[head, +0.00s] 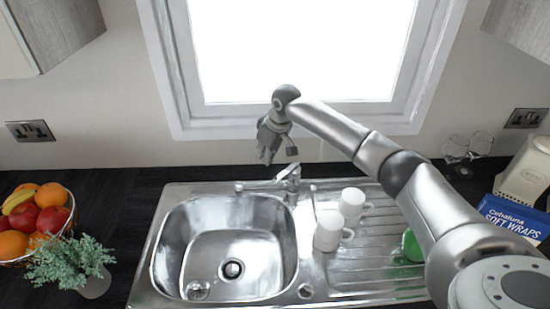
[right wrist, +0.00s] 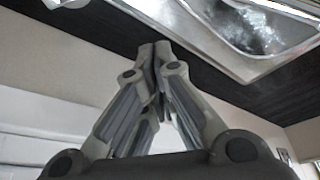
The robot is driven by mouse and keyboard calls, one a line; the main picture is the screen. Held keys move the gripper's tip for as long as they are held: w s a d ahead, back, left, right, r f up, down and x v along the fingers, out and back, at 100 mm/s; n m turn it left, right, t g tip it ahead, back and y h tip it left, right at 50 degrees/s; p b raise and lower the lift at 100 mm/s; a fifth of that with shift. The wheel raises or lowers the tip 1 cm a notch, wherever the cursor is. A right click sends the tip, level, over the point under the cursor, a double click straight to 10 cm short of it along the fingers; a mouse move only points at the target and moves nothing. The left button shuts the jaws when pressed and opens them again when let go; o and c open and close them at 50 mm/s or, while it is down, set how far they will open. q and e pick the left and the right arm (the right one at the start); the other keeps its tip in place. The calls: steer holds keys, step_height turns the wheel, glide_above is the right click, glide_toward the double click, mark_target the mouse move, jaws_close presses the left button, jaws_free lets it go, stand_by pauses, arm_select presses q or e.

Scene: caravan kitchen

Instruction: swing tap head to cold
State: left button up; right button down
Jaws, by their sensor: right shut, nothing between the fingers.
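The tap (head: 288,178) stands at the back rim of the steel sink, with its spout (head: 256,185) pointing left over the basin. Its head is at the top of the body, tilted up to the right. My right gripper (head: 267,157) hangs behind and a little left of the tap, above the back of the worktop. It is shut and empty, and looks apart from the tap. In the right wrist view, the closed fingertips (right wrist: 155,48) point toward the dark worktop behind the sink. The tap is not visible there. My left gripper is not in view.
White mugs (head: 328,231) and a green item (head: 411,246) stand on the drainer (head: 375,262). A fruit basket (head: 72,215) and a plant (head: 68,264) are on the left. Glasses (head: 468,147) and a blue box (head: 514,219) are on the right. The window (head: 300,50) is close behind my gripper.

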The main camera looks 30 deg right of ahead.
mark_target(294, 170)
steer(key=s, duration=0.1)
steer(key=s+d+p, duration=0.1)
steer(key=s+p, duration=0.1)
steer(key=shift+s+d+f, duration=0.2)
steer(key=shift+s+f, duration=0.1)
steer(key=shift+f, duration=0.05)
steer(key=shift+w, duration=0.1)
